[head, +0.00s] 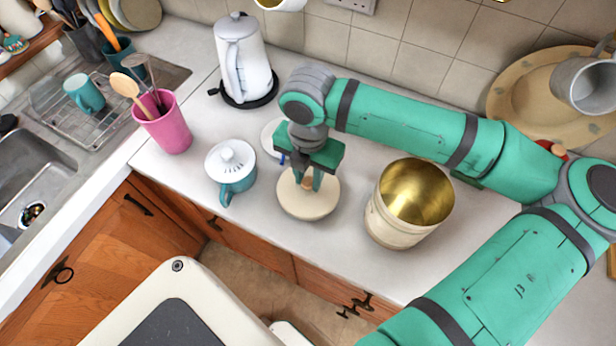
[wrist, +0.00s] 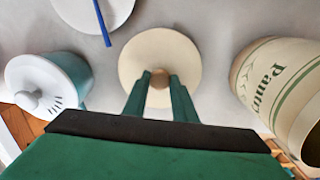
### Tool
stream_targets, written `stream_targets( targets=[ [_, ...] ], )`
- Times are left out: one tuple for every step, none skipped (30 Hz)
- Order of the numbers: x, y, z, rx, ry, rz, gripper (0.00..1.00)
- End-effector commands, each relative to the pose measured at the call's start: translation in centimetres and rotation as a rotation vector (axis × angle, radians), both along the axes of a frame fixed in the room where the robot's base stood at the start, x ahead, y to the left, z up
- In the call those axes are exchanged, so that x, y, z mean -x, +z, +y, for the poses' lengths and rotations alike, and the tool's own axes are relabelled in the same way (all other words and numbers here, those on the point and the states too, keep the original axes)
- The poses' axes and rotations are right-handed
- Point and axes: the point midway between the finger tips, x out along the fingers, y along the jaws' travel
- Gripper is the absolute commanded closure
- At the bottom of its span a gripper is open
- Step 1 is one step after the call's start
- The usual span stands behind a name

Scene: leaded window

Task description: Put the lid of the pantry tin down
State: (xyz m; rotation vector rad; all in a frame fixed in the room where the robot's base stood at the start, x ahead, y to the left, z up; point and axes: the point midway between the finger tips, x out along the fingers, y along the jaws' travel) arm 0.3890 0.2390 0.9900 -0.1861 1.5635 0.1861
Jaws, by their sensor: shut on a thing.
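The lid (head: 305,208) is a round cream disc with a small wooden knob. My gripper (head: 307,182) is shut on the knob from above, and the lid lies flat beneath it, at or just above the worktop; I cannot tell if it touches. In the wrist view the lid (wrist: 160,47) shows between and beyond the fingers (wrist: 160,88). The pantry tin (head: 386,222) stands upright to the right of the lid, open, with a gold inside. Its "Pantry" lettering shows in the wrist view (wrist: 275,82).
A teal pot with a white lid (head: 231,158) stands close to the lid's left. A white saucer (head: 269,140) with a blue stick (wrist: 102,22) lies behind. A white kettle (head: 243,60) and pink cup (head: 166,128) stand farther left. Bare worktop lies between lid and tin.

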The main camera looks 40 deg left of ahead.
Motion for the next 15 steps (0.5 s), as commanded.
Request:
stream_targets(
  targets=[
    [0.0,-0.7,-0.1,0.001,-0.001,0.001,0.98],
    [0.0,-1.0,-0.1,0.001,-0.001,0.001,0.98],
    [0.0,-1.3,-0.1,0.000,-0.001,0.001,0.98],
    [0.0,-1.4,-0.1,0.000,-0.001,0.000,0.98],
    [0.0,-1.5,-0.1,0.000,-0.002,0.000,0.98],
    [0.0,-1.6,-0.1,-0.001,-0.002,-0.001,0.98],
    [0.0,-1.6,-0.1,-0.001,-0.002,-0.001,0.98],
    [0.0,-1.6,-0.1,-0.001,-0.002,-0.001,0.98],
    [0.0,-1.6,-0.1,-0.001,-0.002,-0.001,0.98],
    [0.0,-1.6,-0.1,-0.001,-0.002,-0.001,0.98],
    [0.0,-1.6,-0.1,0.000,-0.002,-0.001,0.98],
    [0.0,-1.6,-0.1,0.000,-0.002,-0.001,0.98],
    [0.0,-1.6,-0.1,0.000,-0.002,-0.001,0.98],
    [0.0,-1.7,-0.1,0.000,-0.002,0.000,0.98],
    [0.0,-1.8,-0.1,-0.001,-0.002,0.000,0.98]
  ],
)
